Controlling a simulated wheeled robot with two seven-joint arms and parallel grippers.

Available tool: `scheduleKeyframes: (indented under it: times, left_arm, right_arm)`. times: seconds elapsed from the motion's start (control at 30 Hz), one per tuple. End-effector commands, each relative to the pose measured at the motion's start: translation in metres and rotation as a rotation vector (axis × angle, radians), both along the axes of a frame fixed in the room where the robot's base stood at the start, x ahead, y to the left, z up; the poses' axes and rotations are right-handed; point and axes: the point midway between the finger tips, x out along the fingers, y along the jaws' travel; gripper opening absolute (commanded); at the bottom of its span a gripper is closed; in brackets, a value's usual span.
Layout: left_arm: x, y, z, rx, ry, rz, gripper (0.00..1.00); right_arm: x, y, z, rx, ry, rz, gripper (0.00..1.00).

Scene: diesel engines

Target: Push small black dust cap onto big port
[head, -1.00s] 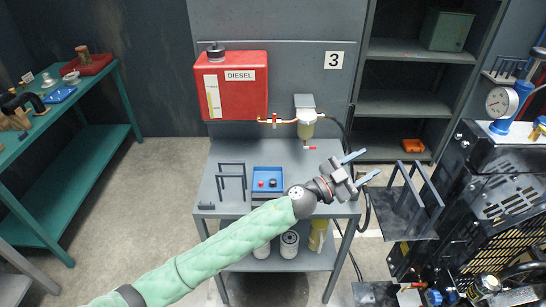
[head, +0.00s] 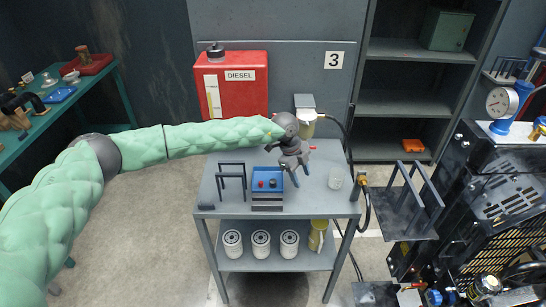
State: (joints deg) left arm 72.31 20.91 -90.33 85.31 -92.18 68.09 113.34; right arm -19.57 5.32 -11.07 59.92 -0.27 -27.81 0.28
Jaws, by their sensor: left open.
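A blue tray (head: 258,174) on the grey bench holds a few small round pieces, one red (head: 261,184) and one darker piece (head: 273,183). They are too small to tell surely which is the small black dust cap. My left gripper (head: 296,178) is open and points down just right of the tray, its fingers apart with nothing seen between them. The arm comes in from the left above the bench. I cannot pick out the big port. The wall filter unit (head: 305,102) is partly hidden behind my wrist. My right gripper is not in view.
The red diesel tank (head: 231,90) hangs behind. White filters (head: 261,240) stand on the lower shelf. The engine (head: 500,210) is right.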

Motion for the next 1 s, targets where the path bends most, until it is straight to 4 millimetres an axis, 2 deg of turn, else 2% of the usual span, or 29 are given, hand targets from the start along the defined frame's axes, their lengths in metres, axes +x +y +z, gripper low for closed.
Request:
scheduleKeyframes:
  times: [0.03,0.1,0.2,0.3,0.47,0.7,1.0]
  left_arm:
    - [0.017,0.021,0.005,0.077,-0.02,0.028,0.48]
    - [0.035,0.047,0.011,0.17,-0.04,0.068,0.48]
    - [0.052,0.074,0.018,0.262,-0.062,0.113,0.48]
    - [0.061,0.088,0.023,0.312,-0.073,0.139,0.48]
    - [0.065,0.095,0.021,0.335,-0.078,0.152,0.48]
    - [0.064,0.094,0.004,0.332,-0.077,0.149,0.48]
    - [0.064,0.094,-0.02,0.331,-0.078,0.149,0.48]
  right_arm:
    - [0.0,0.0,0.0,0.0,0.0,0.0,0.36]
    - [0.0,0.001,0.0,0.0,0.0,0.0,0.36]
    - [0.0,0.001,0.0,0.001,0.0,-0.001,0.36]
    - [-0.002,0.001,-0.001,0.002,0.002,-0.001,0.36]
    - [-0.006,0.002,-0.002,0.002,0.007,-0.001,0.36]
    - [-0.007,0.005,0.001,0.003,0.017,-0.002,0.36]
    - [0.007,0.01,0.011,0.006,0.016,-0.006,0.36]
